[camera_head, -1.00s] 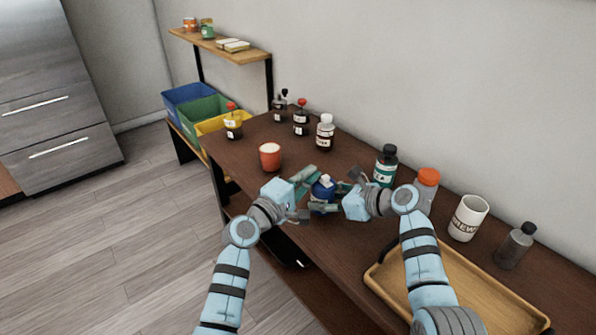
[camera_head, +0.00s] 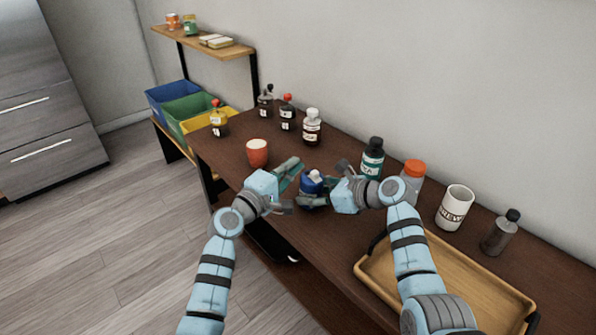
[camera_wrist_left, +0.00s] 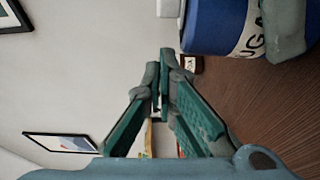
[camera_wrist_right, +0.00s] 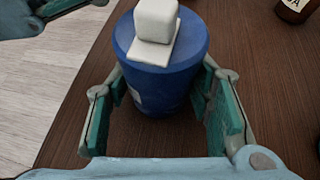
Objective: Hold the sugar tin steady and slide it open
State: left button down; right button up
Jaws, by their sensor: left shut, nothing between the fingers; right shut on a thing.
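The sugar tin (camera_head: 313,184) is blue with a white top piece and stands on the brown counter. In the right wrist view the tin (camera_wrist_right: 163,75) is upright, with a white block and flat white plate on top; no opening shows. My right gripper (camera_head: 322,188) is shut on the tin's body, a finger on each side in its wrist view (camera_wrist_right: 165,105). My left gripper (camera_wrist_left: 160,85) is shut and empty, left of the tin. Its wrist view shows the tin's side and part of its label at upper right (camera_wrist_left: 215,25), apart from the fingertips.
A red cup (camera_head: 257,153) stands behind my left gripper. A dark green-labelled bottle (camera_head: 372,160), an orange-capped jar (camera_head: 412,183) and a white mug (camera_head: 455,208) stand to the right. A wooden tray (camera_head: 470,285) lies at front right. Several bottles stand at the back.

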jog(key=o, duration=1.3)
pick_arm(q)
jog(key=v, duration=0.9)
jog(key=shift+a, duration=0.55)
jog(key=shift+s, duration=0.1)
